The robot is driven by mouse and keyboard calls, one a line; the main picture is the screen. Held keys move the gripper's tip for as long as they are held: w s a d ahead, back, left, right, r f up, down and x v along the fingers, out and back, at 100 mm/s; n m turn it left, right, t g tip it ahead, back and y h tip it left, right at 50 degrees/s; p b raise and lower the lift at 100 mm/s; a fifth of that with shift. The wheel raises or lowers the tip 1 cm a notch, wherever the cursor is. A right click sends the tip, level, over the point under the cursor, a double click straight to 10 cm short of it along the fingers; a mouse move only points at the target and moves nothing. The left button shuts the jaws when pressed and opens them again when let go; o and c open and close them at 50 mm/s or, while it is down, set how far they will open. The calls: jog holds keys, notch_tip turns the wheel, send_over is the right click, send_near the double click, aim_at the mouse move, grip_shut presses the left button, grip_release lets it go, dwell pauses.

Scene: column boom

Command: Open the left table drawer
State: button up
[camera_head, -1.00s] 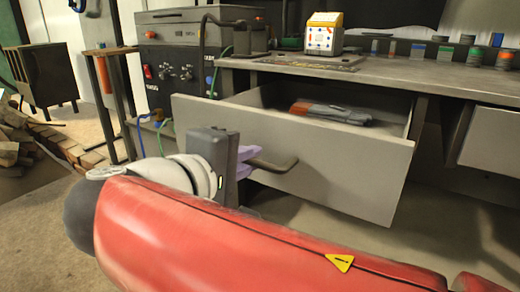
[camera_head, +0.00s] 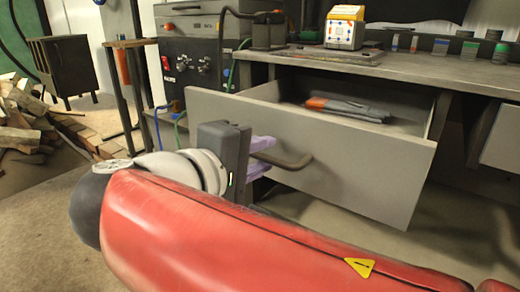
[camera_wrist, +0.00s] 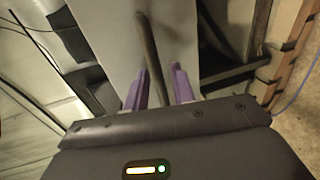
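The left table drawer (camera_head: 345,174) is a grey drawer under the workbench, and it stands well open in the head view. Its dark bar handle (camera_head: 285,162) sticks out from the front panel. My gripper (camera_head: 260,158) is at the handle's left part, with purple fingers above and below it. In the wrist view the handle (camera_wrist: 150,50) runs between the two fingers (camera_wrist: 160,88), close to the left one, with a gap to the right one. The fingers are apart.
A folded dark item with an orange end (camera_head: 350,108) lies in the drawer. The workbench (camera_head: 420,66) above carries a yellow-and-white block (camera_head: 345,27) and small coloured pieces. A second drawer (camera_head: 503,135) is at right. A control box (camera_head: 190,62) and firewood (camera_head: 28,120) are at left.

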jog(key=v, duration=0.7)
jog(key=shift+s+a+p, duration=0.2)
jog(key=shift+s+p, duration=0.1)
jog(key=shift+p, duration=0.15)
